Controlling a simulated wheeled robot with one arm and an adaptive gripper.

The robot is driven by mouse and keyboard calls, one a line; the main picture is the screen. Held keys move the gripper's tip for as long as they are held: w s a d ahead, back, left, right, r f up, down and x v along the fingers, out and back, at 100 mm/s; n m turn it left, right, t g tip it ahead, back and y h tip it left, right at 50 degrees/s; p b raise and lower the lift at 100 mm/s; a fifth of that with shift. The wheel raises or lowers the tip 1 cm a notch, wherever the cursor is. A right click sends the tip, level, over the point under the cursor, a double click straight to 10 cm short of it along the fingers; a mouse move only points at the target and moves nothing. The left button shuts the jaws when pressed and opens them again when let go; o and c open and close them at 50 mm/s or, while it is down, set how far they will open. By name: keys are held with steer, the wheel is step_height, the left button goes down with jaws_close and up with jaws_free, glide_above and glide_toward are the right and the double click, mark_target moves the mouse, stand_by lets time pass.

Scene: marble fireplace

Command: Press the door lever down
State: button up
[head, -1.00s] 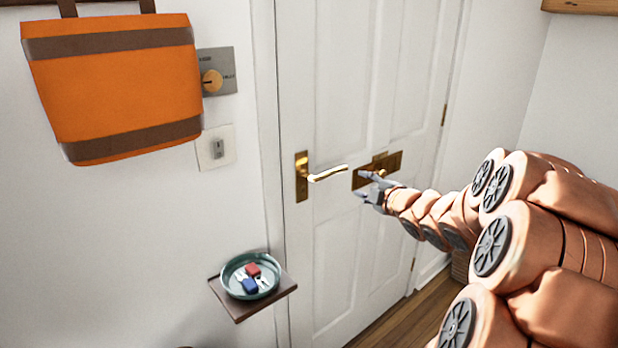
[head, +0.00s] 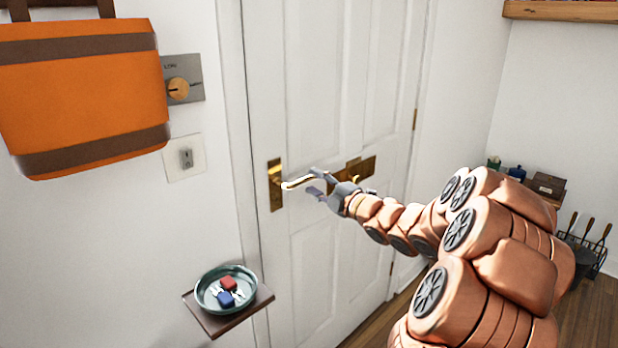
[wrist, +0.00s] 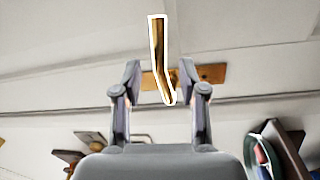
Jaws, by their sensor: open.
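The brass door lever (head: 299,183) sticks out to the right from its upright brass plate (head: 275,186) on the white panelled door (head: 335,90). My gripper (head: 318,183) is open beside the free end of the lever, with its fingers pointing left toward it. Whether a finger touches the lever I cannot tell. The lever looks about level in the head view.
A brass letter plate (head: 360,172) is on the door behind my gripper. A small shelf (head: 262,300) with a teal dish (head: 204,300) stands out from the wall at lower left. An orange bag (head: 80,95) hangs at upper left. Fireplace tools (head: 590,232) stand at right.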

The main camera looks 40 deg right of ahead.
mark_target(311, 179)
steer(key=shift+w+a+r, duration=0.1)
steer(key=shift+w, duration=0.7)
steer(key=shift+w+a+r, duration=0.1)
steer(key=shift+w, duration=0.7)
jaws_close()
steer(key=shift+d, duration=0.1)
